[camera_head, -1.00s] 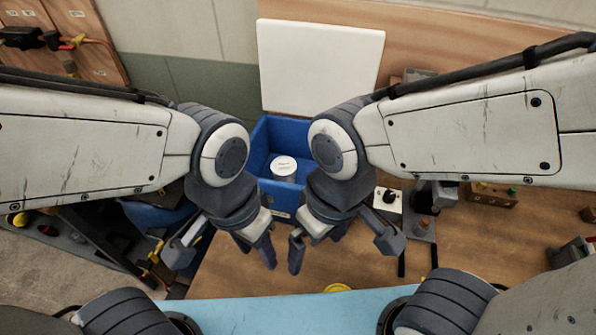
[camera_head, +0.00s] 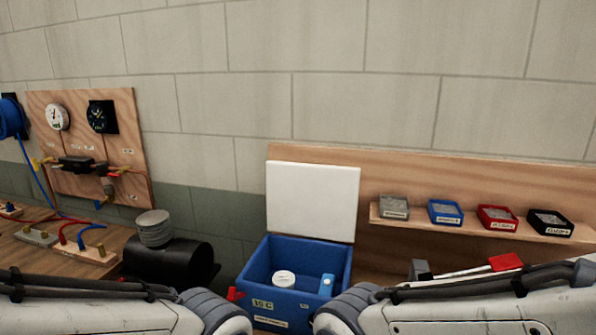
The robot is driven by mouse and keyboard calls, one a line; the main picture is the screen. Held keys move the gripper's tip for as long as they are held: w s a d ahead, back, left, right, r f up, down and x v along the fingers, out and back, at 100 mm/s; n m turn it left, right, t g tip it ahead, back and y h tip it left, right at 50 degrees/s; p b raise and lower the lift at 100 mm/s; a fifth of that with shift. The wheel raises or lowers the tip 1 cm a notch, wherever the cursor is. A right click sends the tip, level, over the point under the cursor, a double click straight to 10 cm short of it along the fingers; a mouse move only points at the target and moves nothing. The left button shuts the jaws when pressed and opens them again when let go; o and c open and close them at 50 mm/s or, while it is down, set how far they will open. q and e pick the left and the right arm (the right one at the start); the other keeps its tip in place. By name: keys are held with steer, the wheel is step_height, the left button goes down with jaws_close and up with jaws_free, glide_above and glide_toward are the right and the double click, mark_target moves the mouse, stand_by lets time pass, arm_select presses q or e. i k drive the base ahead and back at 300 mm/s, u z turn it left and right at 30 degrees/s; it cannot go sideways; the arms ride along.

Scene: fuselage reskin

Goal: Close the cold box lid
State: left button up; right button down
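The cold box (camera_head: 257,292) is a blue open-topped box on the bench, low in the middle of the head view. Its white lid (camera_head: 311,202) stands upright at the back, fully open. A white-capped container (camera_head: 284,278) and a small blue item (camera_head: 326,284) are inside the box. My two arms come in along the bottom edge, left and right of the box. Both grippers are below the picture and cannot be seen.
A shelf (camera_head: 470,229) with several small trays is on the wooden back panel to the right. A red-handled tool (camera_head: 506,262) lies below it. A black cylinder (camera_head: 170,262) and a stack of grey discs (camera_head: 154,228) stand left of the box. A gauge panel (camera_head: 90,145) is further left.

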mark_target(312, 200)
steer(key=k, duration=0.6)
steer(key=u, duration=1)
steer(key=i, duration=1.25)
steer(key=z, duration=0.3)
